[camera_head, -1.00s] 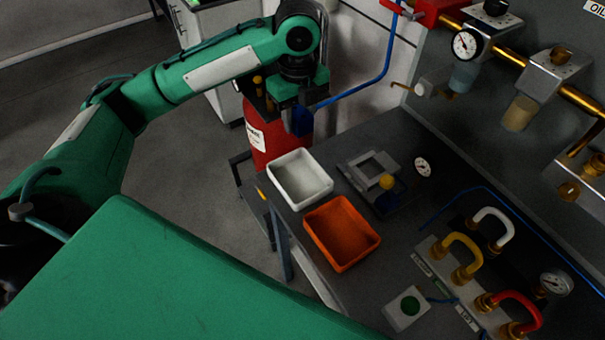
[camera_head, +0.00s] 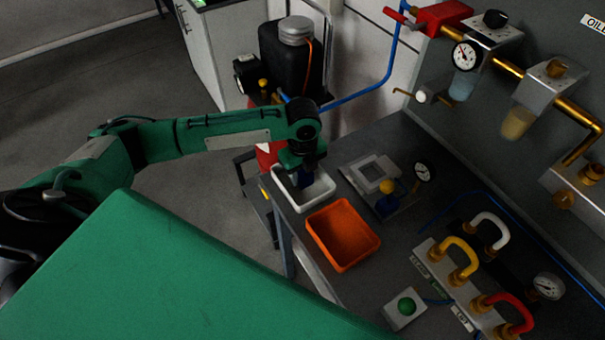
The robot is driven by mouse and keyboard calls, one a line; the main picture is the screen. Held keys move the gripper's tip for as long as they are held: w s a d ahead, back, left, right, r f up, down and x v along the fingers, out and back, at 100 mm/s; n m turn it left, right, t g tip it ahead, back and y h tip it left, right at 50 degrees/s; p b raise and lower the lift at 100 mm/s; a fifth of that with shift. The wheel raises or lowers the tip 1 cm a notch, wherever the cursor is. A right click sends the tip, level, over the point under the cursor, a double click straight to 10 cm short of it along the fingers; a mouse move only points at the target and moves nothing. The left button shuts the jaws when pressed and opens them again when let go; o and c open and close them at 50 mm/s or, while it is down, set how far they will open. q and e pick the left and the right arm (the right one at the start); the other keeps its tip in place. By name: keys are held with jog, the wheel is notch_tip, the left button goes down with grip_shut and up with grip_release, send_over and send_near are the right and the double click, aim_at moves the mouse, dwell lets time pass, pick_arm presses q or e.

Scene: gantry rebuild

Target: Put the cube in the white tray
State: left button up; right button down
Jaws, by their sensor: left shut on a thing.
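The white tray (camera_head: 288,194) stands on the dark bench at its left end, beside the orange tray (camera_head: 342,236). My left gripper (camera_head: 304,172) points down over the white tray and is shut on the dark blue cube (camera_head: 306,179). The cube shows below the jaws, within the tray's outline in the camera_head view. I cannot tell whether it touches the tray floor. The gripper and wrist hide the tray's back part. My right gripper is not in view.
A fixture with a yellow knob (camera_head: 387,186) and a gauge (camera_head: 424,172) stand right of the trays. A manifold with coloured handles (camera_head: 461,254) and a green button box (camera_head: 405,307) lie at the front right. A black container (camera_head: 285,60) stands behind my arm.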

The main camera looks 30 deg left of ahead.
aim_at(303, 171)
pick_arm(q)
jog(key=shift+f, duration=0.75)
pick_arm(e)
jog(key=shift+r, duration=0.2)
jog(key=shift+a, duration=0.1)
pick_arm(q)
jog(key=o, duration=1.2)
jog(key=shift+f, duration=0.1)
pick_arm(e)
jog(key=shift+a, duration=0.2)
pick_arm(q)
jog(key=shift+o, duration=0.2)
notch_tip(303, 171, up, 12)
jog(key=b, duration=0.2)
jog(key=shift+b, duration=0.35)
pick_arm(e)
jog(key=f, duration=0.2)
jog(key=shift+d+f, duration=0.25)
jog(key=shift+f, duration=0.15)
